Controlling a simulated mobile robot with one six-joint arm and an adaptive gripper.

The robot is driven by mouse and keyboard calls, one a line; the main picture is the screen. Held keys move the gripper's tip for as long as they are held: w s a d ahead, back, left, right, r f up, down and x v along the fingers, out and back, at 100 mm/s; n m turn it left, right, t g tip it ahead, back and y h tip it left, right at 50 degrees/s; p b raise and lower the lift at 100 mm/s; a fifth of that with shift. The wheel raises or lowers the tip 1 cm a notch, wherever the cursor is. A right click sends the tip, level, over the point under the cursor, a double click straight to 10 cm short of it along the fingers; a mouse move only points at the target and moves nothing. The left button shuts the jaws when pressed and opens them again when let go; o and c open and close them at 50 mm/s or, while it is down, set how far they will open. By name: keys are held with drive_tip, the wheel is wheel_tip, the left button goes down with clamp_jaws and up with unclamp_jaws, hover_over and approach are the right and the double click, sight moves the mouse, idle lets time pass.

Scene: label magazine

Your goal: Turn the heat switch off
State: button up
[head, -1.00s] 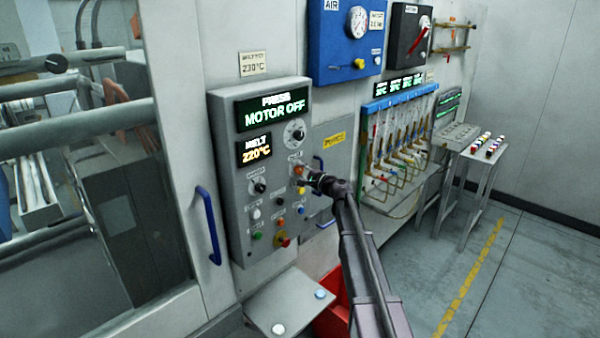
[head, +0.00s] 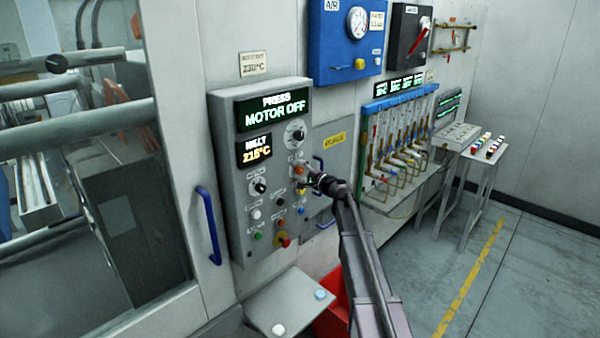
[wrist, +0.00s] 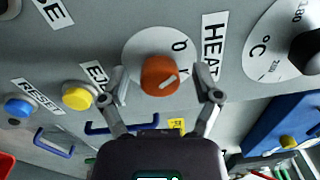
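The heat switch is an orange round knob (wrist: 160,76) on a pale dial plate beside the HEAT label (wrist: 213,45) in the wrist view. A short white mark on the knob slants towards its lower right, away from the "0" mark on the plate. My gripper (wrist: 162,90) is open, one finger on each side of the knob, with visible gaps; depth to the knob is hard to tell. In the head view my gripper (head: 312,179) is at the right part of the grey control panel (head: 226,165), and the knob (head: 298,170) is partly hidden by it.
A yellow button (wrist: 77,96) and a blue button (wrist: 19,107) lie left of the knob in the wrist view. A red knob (head: 283,240) sits low on the panel. The melt display (head: 255,149) reads about 215°C. A blue handle (head: 209,225) is left of the panel.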

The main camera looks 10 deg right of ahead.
drive_tip(key=v, duration=0.7)
drive_tip(key=shift+s, duration=0.25)
drive_tip(key=shift+d, duration=0.15)
idle(0.3)
drive_tip(key=s+a+f+n+g+h+b, duration=0.1)
drive_tip(key=s+a+f+n+g, duration=0.35)
drive_tip(key=s+f, duration=0.35)
drive_tip(key=s+a+f+n+g+h+b, duration=0.1)
drive_tip(key=s+a+f+n+g, duration=0.35)
drive_tip(key=s, duration=0.45)
drive_tip(key=s+d+f+n+g+h, duration=0.1)
drive_tip(key=s+f+g+h, duration=0.1)
drive_tip(key=s, duration=0.5)
drive_tip(key=s+d+f+n+g+h+b, duration=0.1)
drive_tip(key=s+d+f+g+h, duration=0.1)
drive_tip(key=s+f+h, duration=0.2)
drive_tip(key=s+d+f+n+g+h+b, duration=0.1)
drive_tip(key=s+f, duration=0.3)
drive_tip(key=s, duration=0.7)
drive_tip(key=shift+d+f+n+g+h, duration=0.2)
drive_tip(key=shift+d+n+g+h, duration=0.15)
drive_tip(key=shift+h, duration=0.55)
drive_tip(key=shift+a, duration=0.15)
